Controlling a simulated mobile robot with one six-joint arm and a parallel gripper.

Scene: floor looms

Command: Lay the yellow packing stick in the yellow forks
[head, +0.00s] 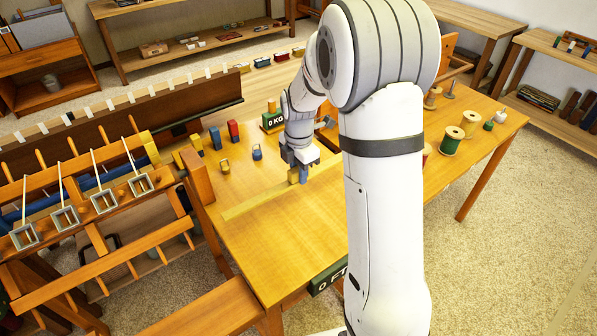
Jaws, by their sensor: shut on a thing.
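A long, thin yellow packing stick (255,202) runs diagonally over the table on the left of my arm. A small yellow block (293,176) stands up from its middle, between the fingers. My gripper (298,175) points down there and is shut on the stick at this block. I cannot tell whether the stick touches the table or is just above it. Yellow pieces (147,145) at the right end of the loom may be the yellow forks; they are small and partly hidden. The stick is apart from them.
Blue and red blocks (233,132), a small blue weight (257,152) and a green "0 KG" box (272,121) stand behind the stick. Thread spools (451,139) stand at the right. The table's front (285,255) is clear.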

